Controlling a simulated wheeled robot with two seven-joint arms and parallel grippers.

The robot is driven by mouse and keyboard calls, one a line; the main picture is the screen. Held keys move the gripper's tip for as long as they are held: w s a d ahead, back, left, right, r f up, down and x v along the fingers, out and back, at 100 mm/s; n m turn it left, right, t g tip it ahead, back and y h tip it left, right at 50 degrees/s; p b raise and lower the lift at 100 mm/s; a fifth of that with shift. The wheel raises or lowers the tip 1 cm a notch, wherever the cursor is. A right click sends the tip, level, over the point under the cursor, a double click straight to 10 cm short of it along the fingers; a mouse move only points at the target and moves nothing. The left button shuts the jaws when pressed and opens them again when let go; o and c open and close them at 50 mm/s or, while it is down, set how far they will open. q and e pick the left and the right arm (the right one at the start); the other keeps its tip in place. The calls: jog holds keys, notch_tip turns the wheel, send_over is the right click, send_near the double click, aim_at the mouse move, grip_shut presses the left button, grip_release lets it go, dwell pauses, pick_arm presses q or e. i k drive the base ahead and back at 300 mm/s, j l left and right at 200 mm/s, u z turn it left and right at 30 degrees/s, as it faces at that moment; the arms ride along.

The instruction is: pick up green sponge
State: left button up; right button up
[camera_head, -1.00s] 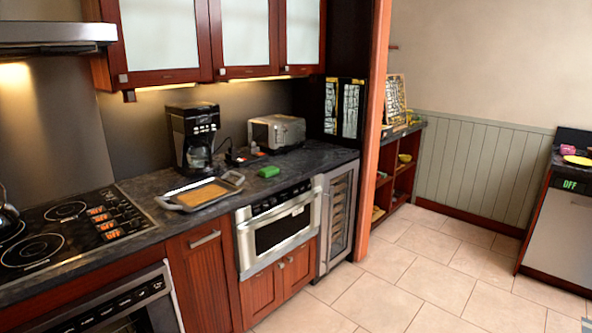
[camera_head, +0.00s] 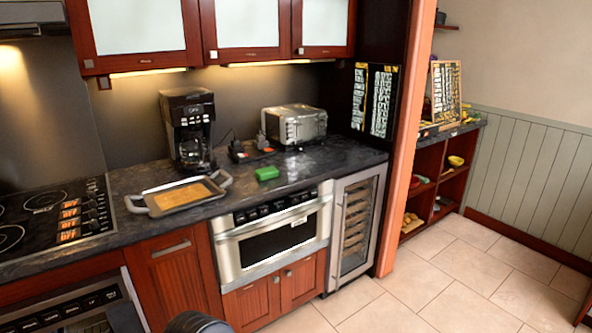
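The green sponge (camera_head: 266,173) lies on the dark countertop (camera_head: 335,160), above the microwave drawer and near the counter's front edge. It stands to the right of the baking tray and in front of the toaster. Nothing covers it. Neither of my grippers shows in the head view. A dark rounded part, likely of my arm, shows at the bottom edge.
A baking tray (camera_head: 213,203) and a coffee maker (camera_head: 188,128) are left of the sponge. A toaster (camera_head: 295,124) stands behind it. The microwave drawer (camera_head: 274,238) is shut below. The tiled floor (camera_head: 465,285) at the right is clear.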

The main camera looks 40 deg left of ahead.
aim_at(269, 172)
jog(key=i+u, duration=0.35)
jog(key=i, duration=0.15)
jog(key=i+l+u, duration=0.3)
jog(key=i, duration=0.15)
jog(key=i+j+u, duration=0.2)
jog(key=u, duration=0.2)
jog(key=i+u, duration=0.3)
jog(key=u, duration=0.15)
jog(key=i+u, duration=0.6)
jog(key=u, duration=0.25)
jog(key=i+j+u, duration=0.15)
jog(key=i, duration=0.35)
jog(key=i+j+u, duration=0.1)
jog(key=i, duration=0.45)
